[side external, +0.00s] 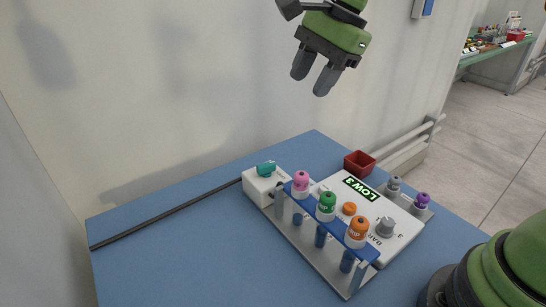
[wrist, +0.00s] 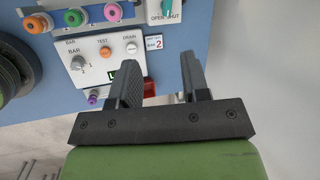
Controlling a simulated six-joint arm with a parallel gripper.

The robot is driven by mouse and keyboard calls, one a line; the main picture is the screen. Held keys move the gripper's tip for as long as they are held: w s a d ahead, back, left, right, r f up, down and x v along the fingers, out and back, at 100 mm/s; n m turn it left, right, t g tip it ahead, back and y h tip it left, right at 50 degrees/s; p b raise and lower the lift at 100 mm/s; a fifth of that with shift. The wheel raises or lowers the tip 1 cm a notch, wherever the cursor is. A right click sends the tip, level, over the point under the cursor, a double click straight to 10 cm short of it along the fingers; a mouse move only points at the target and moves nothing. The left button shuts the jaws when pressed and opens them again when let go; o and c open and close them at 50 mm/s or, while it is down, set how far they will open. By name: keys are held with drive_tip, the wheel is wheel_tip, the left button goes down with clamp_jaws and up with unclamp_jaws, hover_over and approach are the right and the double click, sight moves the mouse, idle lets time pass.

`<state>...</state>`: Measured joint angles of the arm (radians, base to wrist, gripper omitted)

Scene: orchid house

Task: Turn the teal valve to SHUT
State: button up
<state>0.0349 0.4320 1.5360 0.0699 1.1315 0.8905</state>
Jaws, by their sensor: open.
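The teal valve (side external: 265,169) sits on top of a white block (side external: 262,189) at the back left of the equipment on the blue table. In the wrist view only a sliver of the teal valve (wrist: 173,4) shows at the top edge, by the words OPEN and SHUT on the white block (wrist: 153,14). I cannot tell which word the handle points to. My gripper (side external: 312,84) is open and empty, pointing down, high above the table and apart from the valve. Its spread fingers (wrist: 160,68) also show in the wrist view.
A rack holding pink (side external: 301,181), green (side external: 326,204) and orange (side external: 357,230) capped bottles stands beside the block. Behind it are a white panel with a LOW 3 display (side external: 360,188) and a red box (side external: 359,164). A dark strip (side external: 170,217) crosses the clear table left.

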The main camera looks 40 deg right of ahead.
sight(270, 163)
drive_tip(key=w+a+f+m, duration=0.1)
drive_tip(key=w+f, duration=0.1)
drive_tip(key=f, duration=0.4)
drive_tip(key=w+a+f+m+g, duration=0.1)
drive_tip(key=w+f, duration=0.1)
drive_tip(key=f, duration=0.4)
drive_tip(key=w+a+f+m+g+y, duration=0.1)
drive_tip(key=w+f, duration=0.1)
drive_tip(key=f, duration=0.5)
drive_tip(key=shift+w+a+f+m, duration=0.1)
drive_tip(key=shift+w+a+m, duration=0.2)
drive_tip(key=shift+w+m, duration=0.1)
clamp_jaws()
